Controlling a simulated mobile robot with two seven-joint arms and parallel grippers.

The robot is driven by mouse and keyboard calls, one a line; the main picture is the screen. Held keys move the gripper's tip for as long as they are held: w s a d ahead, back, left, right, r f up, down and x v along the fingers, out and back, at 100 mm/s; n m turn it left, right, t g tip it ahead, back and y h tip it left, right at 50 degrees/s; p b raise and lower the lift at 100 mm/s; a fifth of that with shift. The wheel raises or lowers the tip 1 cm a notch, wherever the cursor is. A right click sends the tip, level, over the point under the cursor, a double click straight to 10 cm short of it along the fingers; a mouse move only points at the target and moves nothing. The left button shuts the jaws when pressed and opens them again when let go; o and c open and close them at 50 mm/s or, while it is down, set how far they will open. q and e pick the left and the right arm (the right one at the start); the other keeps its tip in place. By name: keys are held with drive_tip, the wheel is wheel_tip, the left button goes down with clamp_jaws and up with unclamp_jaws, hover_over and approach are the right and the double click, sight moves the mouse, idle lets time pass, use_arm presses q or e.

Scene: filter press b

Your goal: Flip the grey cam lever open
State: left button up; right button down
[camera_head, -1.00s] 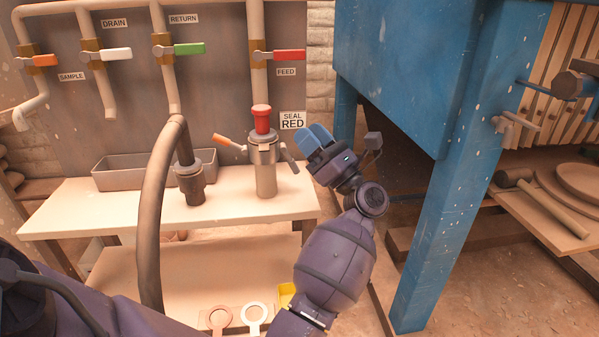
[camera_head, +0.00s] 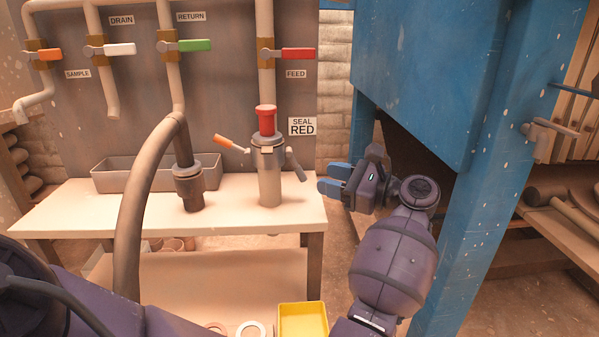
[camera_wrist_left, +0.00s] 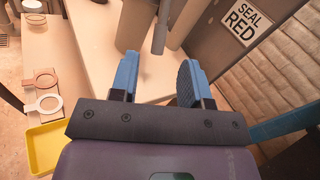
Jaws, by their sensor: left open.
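The grey cam lever (camera_head: 295,165) hangs down the right side of the steel coupling (camera_head: 268,175), close to its body. An orange lever (camera_head: 230,143) sticks out to the left, tilted up. A red plug (camera_head: 266,120) sits in the coupling's top. My left gripper (camera_head: 334,178) is open and empty. It is to the right of the grey lever, a little lower, pointing left at it with a gap. In the left wrist view a grey bar, apparently this lever (camera_wrist_left: 161,30), is ahead of the open fingers (camera_wrist_left: 158,80). My right gripper is out of view.
The coupling stands on a pale bench (camera_head: 100,210) near its right end. A dark hose (camera_head: 140,220) and a grey tray (camera_head: 115,178) are to its left. A blue frame leg (camera_head: 470,220) stands right of my arm. A yellow tray (camera_head: 302,320) is below.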

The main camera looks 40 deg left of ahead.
sight(303, 172)
use_arm(q)
drive_tip(key=x, duration=0.7)
drive_tip(key=shift+s+a, duration=0.1)
drive_tip(key=shift+a, duration=0.2)
drive_tip(key=shift+c, duration=0.2)
clamp_jaws()
